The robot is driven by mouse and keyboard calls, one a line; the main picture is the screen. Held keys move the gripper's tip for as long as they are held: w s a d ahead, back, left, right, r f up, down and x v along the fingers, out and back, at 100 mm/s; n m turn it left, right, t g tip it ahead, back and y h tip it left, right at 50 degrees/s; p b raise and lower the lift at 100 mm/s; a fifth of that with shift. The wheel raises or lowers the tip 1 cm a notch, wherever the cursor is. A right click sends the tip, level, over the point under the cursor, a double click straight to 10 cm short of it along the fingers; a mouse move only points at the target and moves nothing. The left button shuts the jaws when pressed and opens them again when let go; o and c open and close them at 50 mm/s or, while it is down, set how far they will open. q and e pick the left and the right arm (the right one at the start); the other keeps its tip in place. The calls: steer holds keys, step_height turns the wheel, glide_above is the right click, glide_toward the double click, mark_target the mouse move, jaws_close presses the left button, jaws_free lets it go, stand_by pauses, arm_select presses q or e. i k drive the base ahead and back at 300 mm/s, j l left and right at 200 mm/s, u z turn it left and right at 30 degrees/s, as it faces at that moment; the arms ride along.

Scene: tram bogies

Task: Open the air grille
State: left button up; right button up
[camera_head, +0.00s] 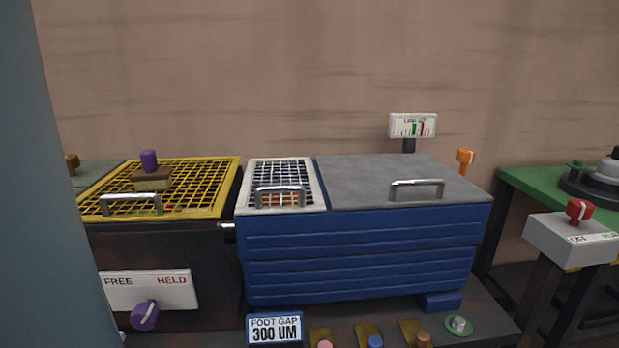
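A white-framed grille (251,182) with a dark mesh and a silver bar handle (280,191) lies flat on top of the blue ribbed box (360,252), left of its grey lid. It looks closed, and something orange shows through the mesh. A larger yellow-framed grille (205,184) with its own handle (130,198) covers the dark box to the left. A brown block with a purple knob (149,160) sits on the yellow grille. No label says which is the air grille. Neither of my grippers is in view.
The grey lid (360,180) has its own handle (417,184). A FREE/HELD plate with a purple knob (145,314) is on the dark box. A small dial (412,125) and an orange knob (464,157) stand behind. A red-switch box (572,240) and green table (530,185) stand right.

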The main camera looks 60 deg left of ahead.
mark_target(319, 205)
steer(key=u, duration=2)
